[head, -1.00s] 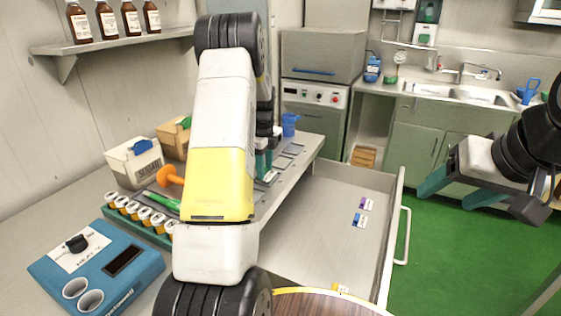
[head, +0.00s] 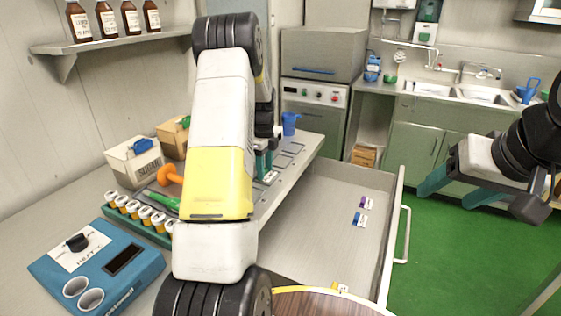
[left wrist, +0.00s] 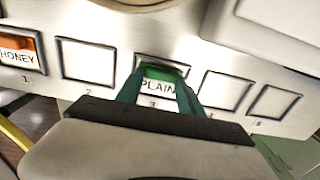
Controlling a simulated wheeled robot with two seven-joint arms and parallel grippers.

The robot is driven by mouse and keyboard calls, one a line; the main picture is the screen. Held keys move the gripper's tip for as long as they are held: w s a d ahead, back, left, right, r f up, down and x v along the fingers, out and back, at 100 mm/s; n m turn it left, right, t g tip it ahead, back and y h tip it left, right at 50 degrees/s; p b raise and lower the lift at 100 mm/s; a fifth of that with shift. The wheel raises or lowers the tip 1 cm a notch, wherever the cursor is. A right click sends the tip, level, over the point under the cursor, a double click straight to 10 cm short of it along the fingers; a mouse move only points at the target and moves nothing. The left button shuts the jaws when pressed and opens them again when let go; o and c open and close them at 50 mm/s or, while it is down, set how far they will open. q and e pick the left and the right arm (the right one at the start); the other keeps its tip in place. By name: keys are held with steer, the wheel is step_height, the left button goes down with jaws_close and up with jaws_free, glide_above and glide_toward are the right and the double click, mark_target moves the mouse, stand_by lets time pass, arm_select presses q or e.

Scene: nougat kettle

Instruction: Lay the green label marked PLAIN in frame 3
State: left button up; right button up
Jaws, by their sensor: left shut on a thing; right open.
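The green label marked PLAIN (left wrist: 158,86) is between the fingers of my left gripper (left wrist: 160,92), which is shut on it. In the left wrist view the label is over frame 3 (left wrist: 150,60), inside or just above its outline; I cannot tell whether it touches the surface. The fingers hide much of the frame. In the head view my left gripper (head: 264,166) is at the row of frames, partly behind my arm. My right gripper (head: 456,190) is open and empty over the green floor.
Frame 1 holds an orange HONEY label (left wrist: 17,52). Frame 2 (left wrist: 86,62), frame 4 (left wrist: 223,90) and frame 5 (left wrist: 273,102) are empty. The open drawer (head: 320,235) holds a purple label (head: 366,203), a blue label (head: 359,220) and a yellow one (head: 340,288).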

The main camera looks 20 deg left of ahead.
arm_select(q)
steer(key=shift+f, duration=0.1)
steer(key=o, duration=1.4)
steer(key=shift+o, duration=0.3)
steer(key=o, duration=0.5)
steer(key=shift+c, duration=0.2)
steer(key=shift+r, duration=3.55)
